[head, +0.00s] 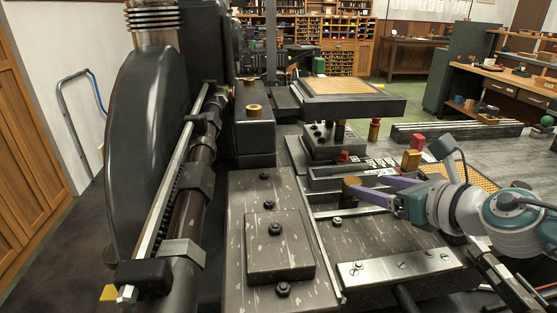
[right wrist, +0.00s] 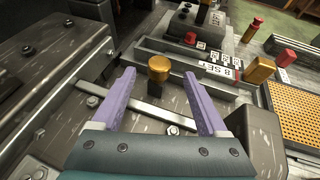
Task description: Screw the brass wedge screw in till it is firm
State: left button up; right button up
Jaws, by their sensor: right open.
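The brass wedge screw (right wrist: 158,67) is a short knurled brass head on a dark stem, upright on the dark machine bed. In the head view its brass head (head: 350,185) shows at the tips of my right gripper's purple fingers. My right gripper (right wrist: 158,77) is open, with one finger on each side of the screw in the right wrist view. Gaps show between the fingers and the brass head, so it is not held. How deep the screw sits in the bed is hidden. My left gripper is not in view.
A bright steel bar (right wrist: 110,112) crosses the bed by the screw. A lettered type block labelled "8 SET" (right wrist: 222,71) lies behind it. Other brass and red knobs (right wrist: 258,70) and a perforated yellow panel (right wrist: 296,113) stand to the right. A large dark casting (head: 150,150) fills the left.

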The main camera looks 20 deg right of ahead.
aim_at(353, 181)
jog(key=b+x, duration=0.3)
jog(key=x, duration=0.3)
jog(key=shift+f, duration=0.15)
jog(key=shift+w+b, duration=0.45)
grip_shut()
